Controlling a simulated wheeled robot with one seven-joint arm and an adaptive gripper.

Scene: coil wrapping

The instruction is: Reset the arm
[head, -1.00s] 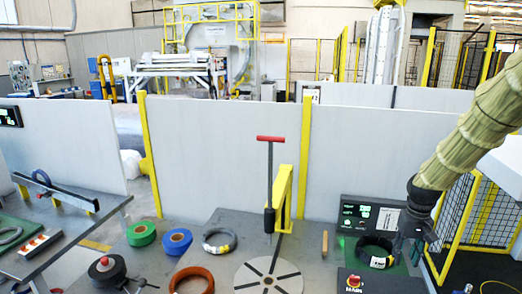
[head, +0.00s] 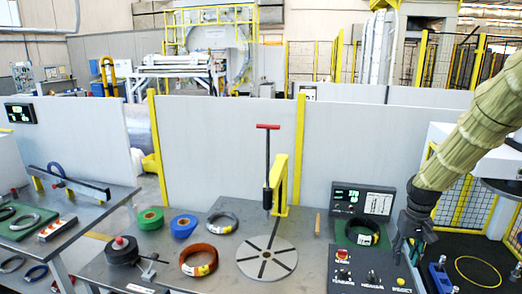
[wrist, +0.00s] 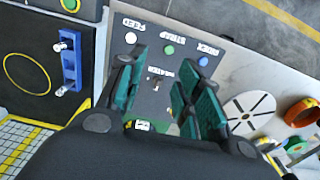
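My arm, in a ribbed green-yellow sleeve, comes down from the upper right in the head view. My gripper (head: 408,248) hangs at its end, pointing down over the right edge of the control panel. The wrist view shows its two green-padded fingers (wrist: 165,90) spread apart with nothing between them. The control panel (wrist: 183,50) with coloured buttons and white labels lies beyond the fingers. In the head view a dark coil with a white tag (head: 362,233) rests in front of the lit display (head: 347,198), to the left of my gripper. Contact between gripper and panel cannot be told.
A slotted grey disc (head: 283,262) sits on the table below a red-handled post (head: 267,165). An orange coil (head: 187,266), grey coil (head: 222,224), blue roll (head: 184,227) and green roll (head: 150,220) lie to its left. A blue fixture (head: 440,280) stands at right. Pale partitions (head: 225,150) close the back.

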